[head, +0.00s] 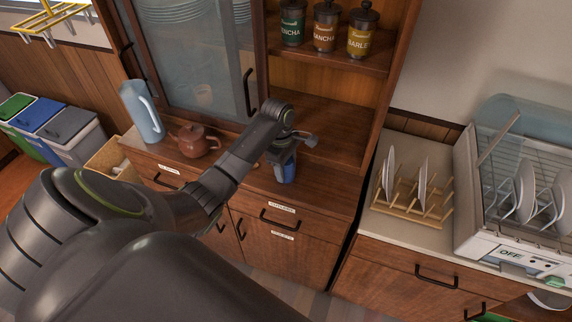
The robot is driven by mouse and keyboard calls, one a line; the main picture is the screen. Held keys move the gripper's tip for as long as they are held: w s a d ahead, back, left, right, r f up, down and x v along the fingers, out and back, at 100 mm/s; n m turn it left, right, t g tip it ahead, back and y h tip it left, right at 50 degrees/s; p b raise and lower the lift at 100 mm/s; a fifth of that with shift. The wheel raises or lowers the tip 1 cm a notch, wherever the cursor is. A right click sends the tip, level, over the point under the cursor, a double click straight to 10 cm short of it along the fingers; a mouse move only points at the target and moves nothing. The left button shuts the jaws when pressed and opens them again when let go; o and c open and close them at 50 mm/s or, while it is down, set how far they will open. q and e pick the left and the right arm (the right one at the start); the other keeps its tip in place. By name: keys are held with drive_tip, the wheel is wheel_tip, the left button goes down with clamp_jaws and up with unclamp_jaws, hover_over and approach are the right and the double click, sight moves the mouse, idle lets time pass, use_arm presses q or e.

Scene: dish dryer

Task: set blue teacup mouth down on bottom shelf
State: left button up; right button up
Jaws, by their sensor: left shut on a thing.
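My left gripper (291,150) is shut on the blue teacup (284,172), which is at the front of the wooden cabinet, in front of the open shelf bay. The gripper and wrist partly hide the cup, and I cannot tell which way its mouth faces or whether it touches the wood. The bottom shelf (338,128) of the bay is bare where it shows, behind and to the right of the cup. My right gripper is not in view.
A brown teapot (194,141) and a pale blue pitcher (142,112) stand left of my arm. Canisters (326,25) line the shelf above. A wooden plate rack (410,197) and a dish dryer (520,190) stand on the right counter. Glass doors (200,60) close the cabinet's left part.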

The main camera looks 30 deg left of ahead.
use_arm(q)
drive_tip(key=o, duration=1.1)
drive_tip(key=shift+o, duration=0.2)
drive_tip(key=r, duration=0.5)
drive_tip(key=a+r, duration=0.1)
drive_tip(key=r, duration=0.2)
drive_tip(key=shift+r, duration=0.25)
wheel_tip(320, 180, up, 9)
drive_tip(key=a+p, duration=0.1)
drive_tip(key=p, duration=0.6)
drive_tip(key=shift+f, duration=0.15)
drive_tip(key=shift+s+f, duration=0.1)
drive_tip(key=shift+s, duration=0.05)
